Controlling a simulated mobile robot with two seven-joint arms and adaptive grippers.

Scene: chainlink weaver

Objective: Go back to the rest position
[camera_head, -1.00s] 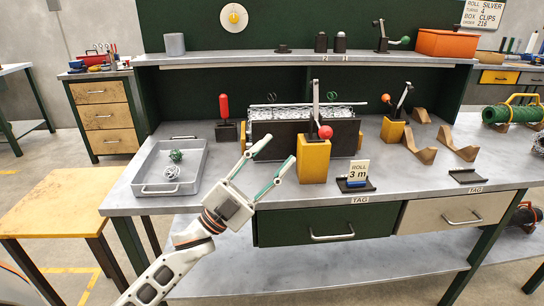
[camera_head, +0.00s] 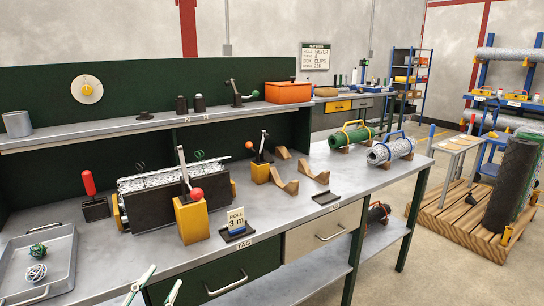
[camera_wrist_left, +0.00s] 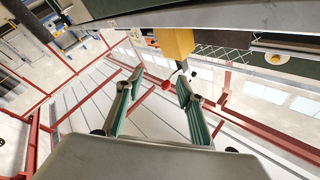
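My left gripper (camera_head: 156,288) shows only by its green-padded fingertips at the bottom edge of the head view, in front of the workbench's green drawer (camera_head: 222,281). In the left wrist view the two fingers of the left gripper (camera_wrist_left: 155,92) stand apart with nothing between them. The rest of the left arm is out of the head view. My right gripper is in neither view.
The workbench (camera_head: 285,222) carries a grey tray (camera_head: 65,262) with two wire balls, a roller machine with a yellow block (camera_head: 191,220), a sign (camera_head: 236,220) and wire rolls (camera_head: 391,149). A wooden pallet (camera_head: 452,222) stands at right. Floor before the bench's right end is clear.

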